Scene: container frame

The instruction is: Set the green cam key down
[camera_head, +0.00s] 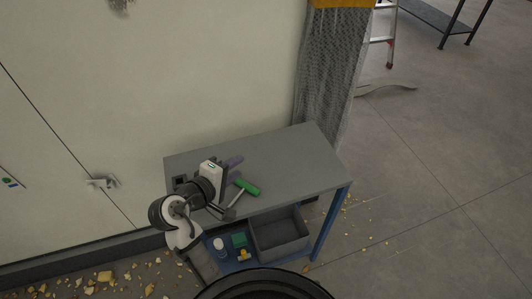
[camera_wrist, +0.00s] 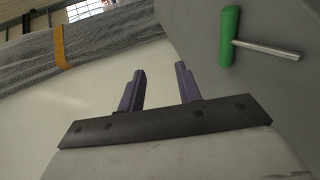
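The green cam key (camera_head: 248,187) lies on the grey top of the workbench (camera_head: 299,160), its metal shaft pointing toward the bench's front edge. In the wrist view the key (camera_wrist: 229,38) shows at the upper right, green handle and thin metal shaft in full sight, resting on the grey surface. My gripper (camera_head: 237,168) is just behind and left of the key in the head view, apart from it. Its two purple fingers (camera_wrist: 160,82) are spread with nothing between them. The key is outside the fingers, to their right in the wrist view.
On the bench's lower shelf are a grey bin (camera_head: 281,235), a green block (camera_head: 239,240), a yellow piece (camera_head: 244,255) and a white-and-blue item (camera_head: 219,245). The right part of the bench top is clear. A mesh-wrapped post (camera_head: 327,75) stands behind. Debris litters the floor.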

